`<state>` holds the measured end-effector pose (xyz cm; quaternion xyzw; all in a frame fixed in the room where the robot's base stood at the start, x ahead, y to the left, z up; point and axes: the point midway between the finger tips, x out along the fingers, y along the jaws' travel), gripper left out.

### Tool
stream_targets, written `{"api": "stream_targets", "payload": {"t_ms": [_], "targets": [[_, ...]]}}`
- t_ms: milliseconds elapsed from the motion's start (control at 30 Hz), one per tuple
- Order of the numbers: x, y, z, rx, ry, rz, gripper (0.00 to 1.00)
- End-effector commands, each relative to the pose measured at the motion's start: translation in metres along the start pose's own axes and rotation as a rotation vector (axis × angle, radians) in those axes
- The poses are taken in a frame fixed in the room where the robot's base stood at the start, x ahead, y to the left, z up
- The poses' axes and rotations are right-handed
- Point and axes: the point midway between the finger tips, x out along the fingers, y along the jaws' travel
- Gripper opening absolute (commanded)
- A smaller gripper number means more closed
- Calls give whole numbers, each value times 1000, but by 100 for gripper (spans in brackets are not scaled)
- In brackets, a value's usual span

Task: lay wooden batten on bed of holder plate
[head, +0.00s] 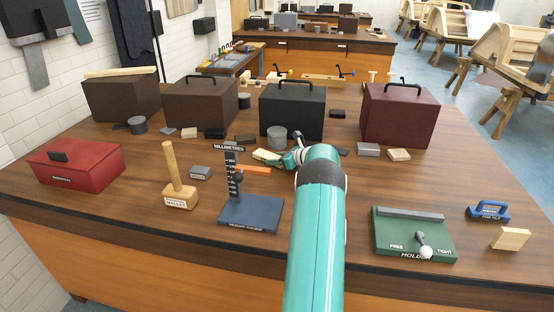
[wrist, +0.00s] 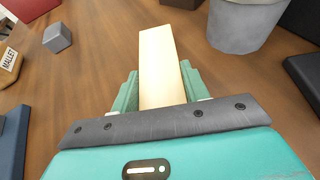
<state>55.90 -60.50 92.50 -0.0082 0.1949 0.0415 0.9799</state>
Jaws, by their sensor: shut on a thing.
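The wooden batten (head: 265,155) is a pale, flat strip at the middle of the bench, partly hidden by my gripper (head: 288,160). In the wrist view, the batten (wrist: 158,60) lies between the two green fingers of my gripper (wrist: 160,88), which is shut on it; its far end points away. I cannot tell whether it touches the bench. The green holder plate (head: 390,240) lies at the front right, apart from my gripper. It has a grey bar along its back, FREE and TIGHT labels, and a white-knobbed lever (head: 425,250). Its bed looks empty.
A blue gauge stand (head: 250,212), a mallet (head: 178,185) and a red box (head: 80,165) stand to the left. Dark cases (head: 292,110) line the back. A grey cup (wrist: 240,25) is close beside the batten.

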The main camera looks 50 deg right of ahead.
Motion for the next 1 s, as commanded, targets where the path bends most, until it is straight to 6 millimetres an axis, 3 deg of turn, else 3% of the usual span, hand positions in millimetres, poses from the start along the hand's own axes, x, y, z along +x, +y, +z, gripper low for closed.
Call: {"api": "stream_targets", "payload": {"t_ms": [267, 300, 400, 733, 867, 1000], "targets": [[1, 0, -3, 0, -1, 0, 20], [1, 0, -2, -1, 0, 0, 53], [1, 0, -2, -1, 0, 0, 67], [0, 0, 1, -1, 0, 0, 67], [-17, -1, 1, 0, 0, -2, 67], [-45, -1, 2, 1, -1, -3, 67]]}}
